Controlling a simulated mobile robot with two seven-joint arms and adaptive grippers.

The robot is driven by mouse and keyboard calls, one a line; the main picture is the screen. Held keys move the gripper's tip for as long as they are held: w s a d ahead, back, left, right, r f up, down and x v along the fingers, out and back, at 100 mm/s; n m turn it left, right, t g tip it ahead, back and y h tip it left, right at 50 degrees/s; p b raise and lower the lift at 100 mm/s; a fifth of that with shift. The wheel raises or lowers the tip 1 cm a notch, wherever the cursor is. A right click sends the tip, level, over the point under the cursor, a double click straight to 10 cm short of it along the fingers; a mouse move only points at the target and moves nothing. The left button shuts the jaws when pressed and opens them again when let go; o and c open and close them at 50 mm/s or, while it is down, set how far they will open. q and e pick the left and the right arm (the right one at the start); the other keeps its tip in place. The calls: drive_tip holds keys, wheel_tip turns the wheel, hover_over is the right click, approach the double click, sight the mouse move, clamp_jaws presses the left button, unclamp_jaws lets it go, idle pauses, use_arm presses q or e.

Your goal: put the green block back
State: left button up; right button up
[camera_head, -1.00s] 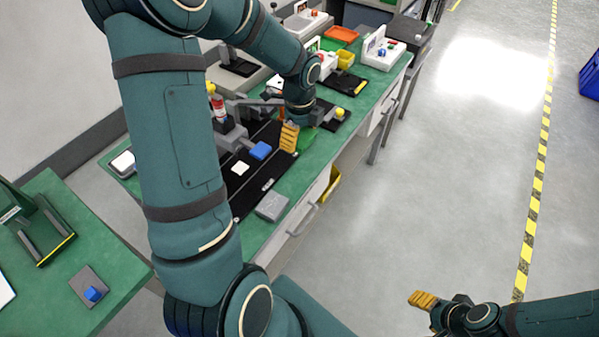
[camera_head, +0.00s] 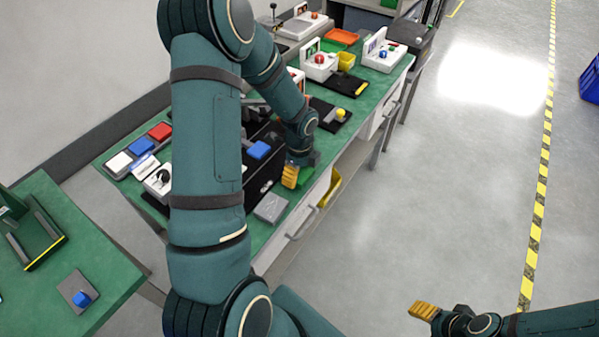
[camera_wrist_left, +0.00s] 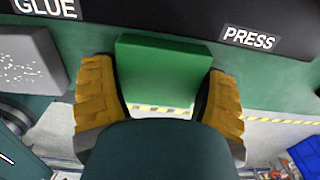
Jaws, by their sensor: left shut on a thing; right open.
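The green block (camera_wrist_left: 165,68) sits between the yellow-padded fingers of my left gripper (camera_wrist_left: 162,95) in the left wrist view. My left gripper (camera_head: 291,176) is shut on it. In the head view only a bit of the green block (camera_head: 306,176) shows beside the fingers, at the front edge of the green bench. A grey tray (camera_head: 113,174) at the bench's far left holds white, blue and red blocks; my left arm hides what lies to its right. My right gripper (camera_head: 424,311) is open and empty over the floor.
A black mat (camera_head: 258,186) with GLUE and PRESS labels lies on the bench, with a blue block (camera_head: 259,150) on it. A grey box (camera_head: 271,207) is at the front edge. Small stations with buttons (camera_head: 319,66) stand further back.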

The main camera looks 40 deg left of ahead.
use_arm(q)
drive_tip(key=shift+r, duration=0.1)
drive_tip(key=o, duration=1.1)
drive_tip(key=shift+c, duration=0.2)
wheel_tip(320, 180, up, 12)
drive_tip(key=p, duration=0.3)
drive_tip(key=d+f+n+h, duration=0.1)
drive_tip(key=d+f+n, duration=0.2)
drive_tip(key=d+f, duration=0.3)
drive_tip(key=d+f+n+h, duration=0.2)
drive_tip(key=d+f+n, duration=0.15)
drive_tip(key=d, duration=0.45)
drive_tip(key=s+d+f+n, duration=0.4)
drive_tip(key=s+d+n, duration=0.1)
drive_tip(key=d+n, duration=0.1)
drive_tip(key=s+d+f+n+t, duration=0.1)
drive_tip(key=s+d+f+n, duration=0.2)
drive_tip(key=d+n, duration=0.3)
drive_tip(key=shift+s+d+f+t+h, duration=0.3)
drive_tip(key=shift+s+d+f+h, duration=0.1)
drive_tip(key=shift+s+d, duration=0.4)
